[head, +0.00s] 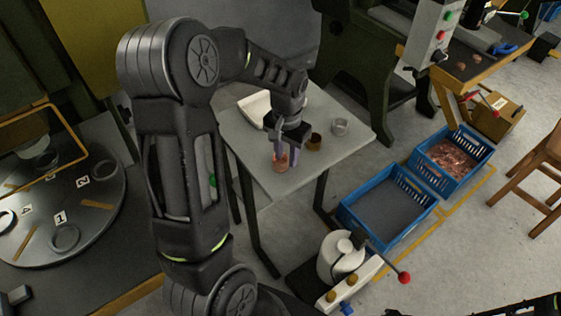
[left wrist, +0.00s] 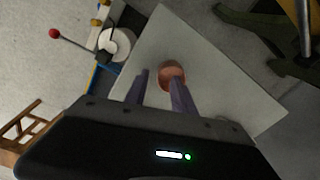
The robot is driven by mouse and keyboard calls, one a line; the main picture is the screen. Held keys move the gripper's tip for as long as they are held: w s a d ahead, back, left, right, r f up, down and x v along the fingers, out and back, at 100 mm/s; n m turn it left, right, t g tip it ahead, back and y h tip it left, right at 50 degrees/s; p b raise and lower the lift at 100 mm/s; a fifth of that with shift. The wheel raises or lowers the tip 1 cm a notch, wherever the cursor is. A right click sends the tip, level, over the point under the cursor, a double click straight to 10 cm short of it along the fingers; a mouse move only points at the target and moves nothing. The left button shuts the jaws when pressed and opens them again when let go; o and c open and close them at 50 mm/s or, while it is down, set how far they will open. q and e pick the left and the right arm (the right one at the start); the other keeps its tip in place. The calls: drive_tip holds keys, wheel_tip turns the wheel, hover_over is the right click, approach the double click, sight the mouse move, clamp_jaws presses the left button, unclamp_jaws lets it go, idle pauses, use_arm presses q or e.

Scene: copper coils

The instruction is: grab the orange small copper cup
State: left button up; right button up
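The small orange copper cup (head: 280,163) stands upright on the grey table near its front left side. My left gripper (head: 286,158) points down at it, open, with its fingers close around or just above the cup. In the left wrist view the cup (left wrist: 171,70) shows beyond the right-hand finger, which covers part of it. The left-hand finger stands apart from the cup, with a gap between the fingertips (left wrist: 160,78). I cannot tell whether a finger touches the cup.
On the grey table (head: 330,155) are a brown-gold cup (head: 314,142), a silvery cup (head: 340,126) and a white tray (head: 254,108) partly behind my arm. Blue crates (head: 387,240) stand on the floor to the right. A round numbered plate (head: 105,205) is at the left.

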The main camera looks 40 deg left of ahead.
use_arm(q)
wheel_tip(320, 180, down, 2)
drive_tip(key=shift+f, duration=0.1)
drive_tip(key=shift+c, duration=0.4)
clamp_jaws()
idle(0.3)
